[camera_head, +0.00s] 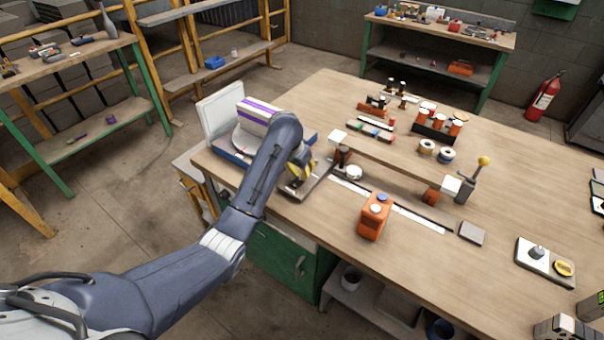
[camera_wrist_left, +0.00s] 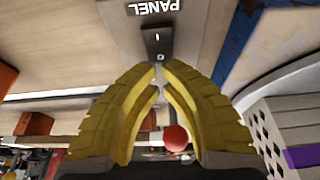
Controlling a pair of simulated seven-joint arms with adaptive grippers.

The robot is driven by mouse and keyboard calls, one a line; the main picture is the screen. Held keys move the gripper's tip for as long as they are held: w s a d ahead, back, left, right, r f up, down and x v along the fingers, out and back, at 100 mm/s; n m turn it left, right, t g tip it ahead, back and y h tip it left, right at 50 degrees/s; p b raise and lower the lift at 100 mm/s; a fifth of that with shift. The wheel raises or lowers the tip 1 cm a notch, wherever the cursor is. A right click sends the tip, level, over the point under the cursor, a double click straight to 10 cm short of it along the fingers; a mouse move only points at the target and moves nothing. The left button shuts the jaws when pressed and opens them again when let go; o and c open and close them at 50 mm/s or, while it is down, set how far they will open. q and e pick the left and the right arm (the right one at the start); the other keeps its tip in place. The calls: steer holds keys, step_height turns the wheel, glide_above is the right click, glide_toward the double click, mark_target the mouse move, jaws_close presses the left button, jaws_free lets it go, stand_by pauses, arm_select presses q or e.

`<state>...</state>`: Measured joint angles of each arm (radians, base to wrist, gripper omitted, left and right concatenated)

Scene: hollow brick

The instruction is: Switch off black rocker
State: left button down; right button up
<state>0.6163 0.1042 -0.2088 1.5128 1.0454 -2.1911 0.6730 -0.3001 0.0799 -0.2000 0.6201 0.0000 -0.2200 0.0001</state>
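The black rocker (camera_wrist_left: 157,40) shows in the left wrist view, set in a grey panel (camera_wrist_left: 195,35) lettered "PANEL", which appears upside down. Small light marks show on the rocker. My left gripper (camera_wrist_left: 158,72) has its yellow fingertips drawn together right at the rocker's near end, with nothing held between them. I cannot tell whether the tips touch it. In the head view my left gripper (camera_head: 303,172) is low over the workbench's left side, beside a grey plate (camera_head: 313,187). The rocker cannot be made out there, behind the arm and gripper. My right gripper is out of view.
A white box with a purple stripe (camera_head: 259,110) stands just left of the gripper. A white-topped post (camera_head: 338,137), an orange container (camera_head: 374,216) and a yellow-knobbed lever (camera_head: 483,161) stand to the right. A red ball (camera_wrist_left: 176,138) shows between the fingers, farther off.

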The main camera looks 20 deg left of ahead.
mark_target(295, 184)
arm_select(q)
steer(key=shift+r, duration=0.15)
steer(key=v, duration=1.1)
steer(key=shift+r, duration=0.4)
steer(key=shift+s+a, duration=0.15)
stand_by(0.5)
